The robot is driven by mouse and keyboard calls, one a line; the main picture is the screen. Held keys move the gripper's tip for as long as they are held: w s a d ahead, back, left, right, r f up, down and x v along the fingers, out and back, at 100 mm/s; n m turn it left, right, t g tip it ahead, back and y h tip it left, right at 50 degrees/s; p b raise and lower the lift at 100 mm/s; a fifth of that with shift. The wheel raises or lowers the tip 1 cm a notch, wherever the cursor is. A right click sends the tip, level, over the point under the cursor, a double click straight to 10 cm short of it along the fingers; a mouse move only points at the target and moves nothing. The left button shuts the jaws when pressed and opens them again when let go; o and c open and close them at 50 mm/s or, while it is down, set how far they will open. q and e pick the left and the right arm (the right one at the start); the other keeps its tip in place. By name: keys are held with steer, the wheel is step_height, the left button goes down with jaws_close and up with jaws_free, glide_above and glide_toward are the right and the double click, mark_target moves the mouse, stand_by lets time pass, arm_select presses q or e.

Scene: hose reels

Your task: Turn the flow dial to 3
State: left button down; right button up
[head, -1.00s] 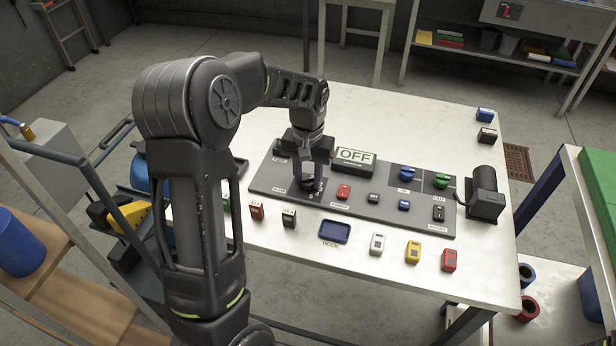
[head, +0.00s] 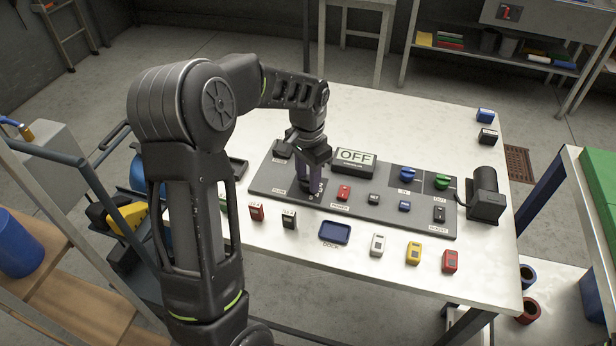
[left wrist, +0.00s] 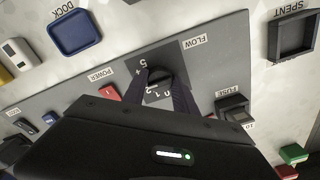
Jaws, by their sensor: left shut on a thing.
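The black flow dial (left wrist: 160,84) sits on a dark square plate beside the FLOW label (left wrist: 195,41) in the left wrist view. Digits show around it, with a 5 at upper left and low digits at its near side. Which digit the dial points at is not clear. My left gripper (left wrist: 158,90) is shut on the dial, one finger at each side. In the head view my left gripper (head: 313,187) comes down on the dial and mostly hides it. My right gripper is not in view.
The grey panel (head: 385,216) also carries an OFF display (head: 355,158), a red power switch (head: 343,192), a blue knob (head: 407,173) and a green knob (head: 442,181). A blue dock tray (head: 334,232) and several small blocks lie in front of the panel.

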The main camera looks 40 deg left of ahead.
mark_target(308, 180)
arm_select(q)
steer(key=c, duration=1)
jaws_free()
steer(key=shift+o, duration=0.2)
steer(key=shift+r, duration=0.1)
step_height(308, 180, up, 8)
steer(key=shift+f, duration=0.15)
